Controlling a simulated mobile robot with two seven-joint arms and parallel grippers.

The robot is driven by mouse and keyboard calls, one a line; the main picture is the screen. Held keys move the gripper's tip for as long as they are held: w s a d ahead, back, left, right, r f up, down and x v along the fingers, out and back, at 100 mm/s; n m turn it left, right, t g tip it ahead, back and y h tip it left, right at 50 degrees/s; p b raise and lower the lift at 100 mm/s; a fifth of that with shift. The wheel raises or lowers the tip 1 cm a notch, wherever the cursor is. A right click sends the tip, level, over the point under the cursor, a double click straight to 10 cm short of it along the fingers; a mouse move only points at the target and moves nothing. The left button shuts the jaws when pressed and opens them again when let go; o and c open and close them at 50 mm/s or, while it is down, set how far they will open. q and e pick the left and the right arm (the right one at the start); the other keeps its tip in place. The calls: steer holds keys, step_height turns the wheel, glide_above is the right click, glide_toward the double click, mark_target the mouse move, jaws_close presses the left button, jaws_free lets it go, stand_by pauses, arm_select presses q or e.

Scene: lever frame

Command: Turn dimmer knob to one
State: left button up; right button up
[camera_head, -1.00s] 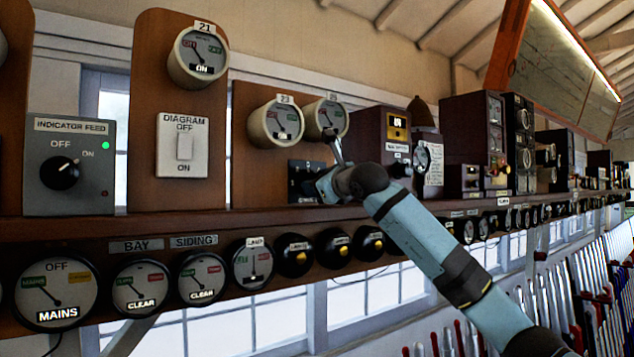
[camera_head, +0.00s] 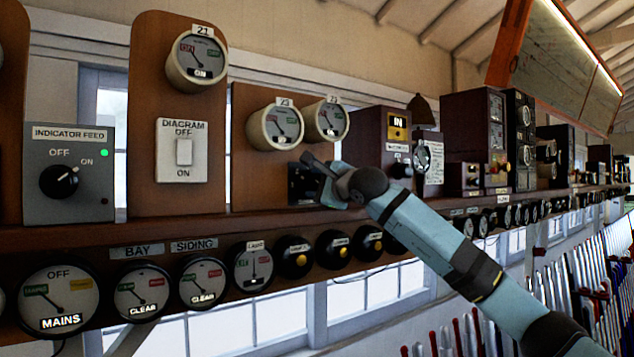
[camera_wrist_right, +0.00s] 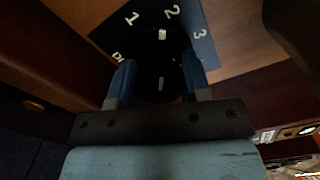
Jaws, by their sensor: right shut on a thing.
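The dimmer is a small dark blue panel (camera_wrist_right: 203,48) with white numbers 1, 2 and 3 and a round black knob (camera_wrist_right: 160,60). Two white marks show on the knob; the upper one lies close to the 2, between 1 and 2. My right gripper (camera_wrist_right: 158,82) is shut on the knob, one finger on each side. My left gripper is not in view.
Round dials (camera_head: 274,127) hang just above my gripper. A dark wooden box (camera_head: 368,135) stands close on the right. The shelf edge (camera_head: 200,232) runs below, with more dials and black buttons under it. An indicator feed switch (camera_head: 66,180) is at far left.

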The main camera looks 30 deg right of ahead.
steer(key=shift+r+n+p, duration=0.15)
steer(key=shift+n+p, duration=0.3)
steer(key=shift+n, duration=0.65)
steer(key=shift+n+p, duration=0.3)
steer(key=shift+n, duration=0.7)
steer(key=shift+f, duration=0.2)
steer(key=n, duration=0.3)
steer(key=o, duration=1.3)
steer(key=shift+o, duration=0.9)
steer(key=shift+a, duration=0.1)
